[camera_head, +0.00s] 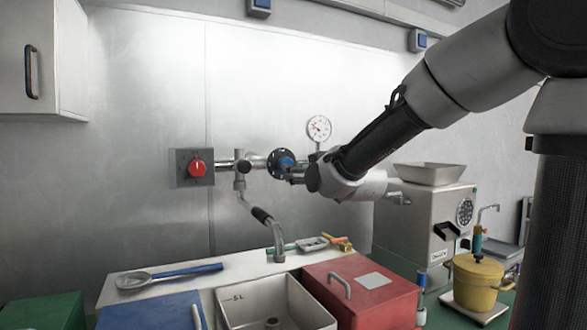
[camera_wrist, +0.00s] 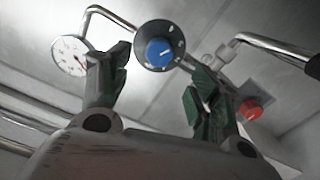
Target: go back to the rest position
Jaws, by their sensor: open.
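My gripper (camera_wrist: 152,85) is open and empty in the wrist view, its two green-padded fingers spread apart. A blue knob (camera_wrist: 160,51) on a dark round dial shows between and beyond the fingertips. In the head view my gripper (camera_head: 290,174) is at the wall pipework, close to the blue knob (camera_head: 283,161) and partly covering it. I cannot tell from the head view whether it touches the knob. My arm reaches in from the upper right.
A red knob (camera_head: 196,167) and a pressure gauge (camera_head: 319,128) flank the blue knob. Below are a tap (camera_head: 262,216), a sink (camera_head: 310,312) and a red box (camera_head: 382,296). A grinder (camera_head: 405,240) and a yellow pot (camera_head: 478,283) stand at the right.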

